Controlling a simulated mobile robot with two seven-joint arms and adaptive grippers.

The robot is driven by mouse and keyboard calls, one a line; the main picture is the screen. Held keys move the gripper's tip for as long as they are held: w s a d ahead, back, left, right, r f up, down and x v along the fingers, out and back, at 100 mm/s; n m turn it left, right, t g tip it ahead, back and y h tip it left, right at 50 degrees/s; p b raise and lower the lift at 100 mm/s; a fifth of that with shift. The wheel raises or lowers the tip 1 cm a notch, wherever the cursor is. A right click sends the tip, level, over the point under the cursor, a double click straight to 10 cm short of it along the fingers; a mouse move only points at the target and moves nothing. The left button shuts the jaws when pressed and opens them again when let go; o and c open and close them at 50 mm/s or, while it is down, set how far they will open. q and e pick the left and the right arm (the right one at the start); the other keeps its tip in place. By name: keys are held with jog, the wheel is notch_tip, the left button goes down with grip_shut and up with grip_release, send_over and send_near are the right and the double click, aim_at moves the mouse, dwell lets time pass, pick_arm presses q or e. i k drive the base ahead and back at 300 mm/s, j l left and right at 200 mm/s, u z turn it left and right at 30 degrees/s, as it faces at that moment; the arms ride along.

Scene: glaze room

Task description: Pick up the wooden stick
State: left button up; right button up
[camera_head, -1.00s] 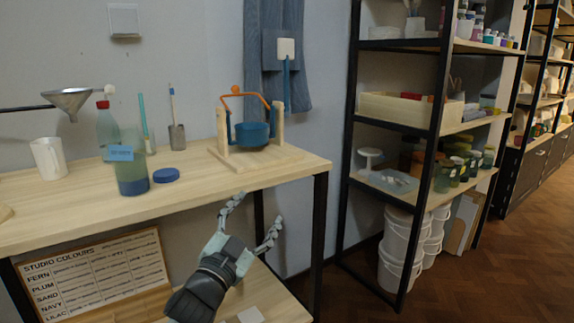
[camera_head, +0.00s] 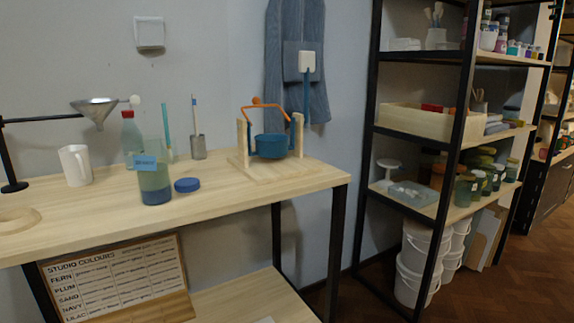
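No plain wooden stick can be made out for certain. A thin stick (camera_head: 194,112), pale with blue on it, stands upright in a small metal cup (camera_head: 198,147) on the table. A teal stick (camera_head: 167,130) stands to its left, its lower end partly hidden behind the glass jar (camera_head: 154,178) with blue liquid and a blue label. Neither of my grippers is in view.
The wooden table (camera_head: 110,215) also bears a blue lid (camera_head: 187,185), a white mug (camera_head: 75,165), a red-capped bottle (camera_head: 130,140), a funnel (camera_head: 95,108) on a stand and a blue pot (camera_head: 271,146) in a wooden frame. The table's front is mostly clear.

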aim_at(194, 96)
jog(key=i+j+u, duration=0.15)
jog(key=i+u, duration=0.15)
jog(key=i, duration=0.15)
jog(key=i+u, duration=0.35)
jog(key=i+j, duration=0.05)
